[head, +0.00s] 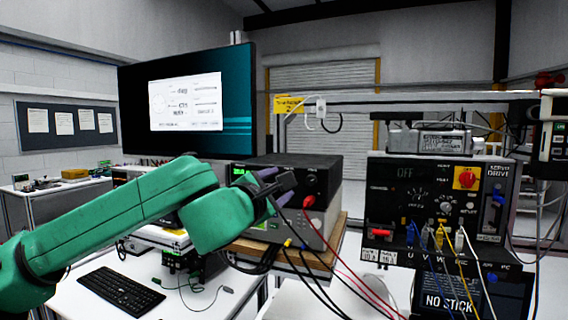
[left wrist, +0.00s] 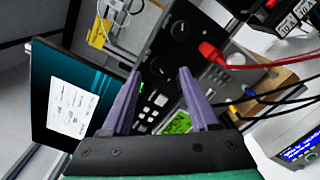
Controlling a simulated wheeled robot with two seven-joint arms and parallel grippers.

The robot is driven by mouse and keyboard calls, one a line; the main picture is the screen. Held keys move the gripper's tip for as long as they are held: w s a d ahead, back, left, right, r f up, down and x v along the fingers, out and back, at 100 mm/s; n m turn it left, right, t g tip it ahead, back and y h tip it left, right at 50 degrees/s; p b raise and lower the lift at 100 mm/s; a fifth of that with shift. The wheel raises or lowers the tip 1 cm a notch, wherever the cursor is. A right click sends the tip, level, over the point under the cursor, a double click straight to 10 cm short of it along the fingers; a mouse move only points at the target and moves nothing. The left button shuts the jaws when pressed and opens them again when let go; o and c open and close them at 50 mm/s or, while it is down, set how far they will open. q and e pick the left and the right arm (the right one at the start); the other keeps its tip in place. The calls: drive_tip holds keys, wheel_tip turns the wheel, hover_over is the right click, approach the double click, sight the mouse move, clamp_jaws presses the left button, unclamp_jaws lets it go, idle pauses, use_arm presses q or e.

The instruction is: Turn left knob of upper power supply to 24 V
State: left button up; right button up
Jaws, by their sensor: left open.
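The upper power supply (head: 305,165) is a black box stacked on a grey unit, its front partly hidden by my left arm. The display reading is not legible. My right gripper is out of view.
A red plug (left wrist: 210,52) and cable sit close to the knobs. Black and yellow leads hang from the lower grey unit (head: 318,222). A monitor (head: 235,100) stands behind left, a keyboard (head: 120,290) lies at front left, and a servo drive panel (head: 400,200) stands right.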

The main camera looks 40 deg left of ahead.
use_arm(q)
drive_tip(key=p+x, duration=0.1)
drive_tip(key=x, duration=0.1)
drive_tip(key=shift+w+a+r, duration=0.15)
drive_tip(key=shift+w, duration=0.25)
drive_tip(key=shift+s, duration=0.2)
drive_tip(key=c, duration=0.3)
drive_tip(key=shift+w, duration=0.1)
clamp_jaws()
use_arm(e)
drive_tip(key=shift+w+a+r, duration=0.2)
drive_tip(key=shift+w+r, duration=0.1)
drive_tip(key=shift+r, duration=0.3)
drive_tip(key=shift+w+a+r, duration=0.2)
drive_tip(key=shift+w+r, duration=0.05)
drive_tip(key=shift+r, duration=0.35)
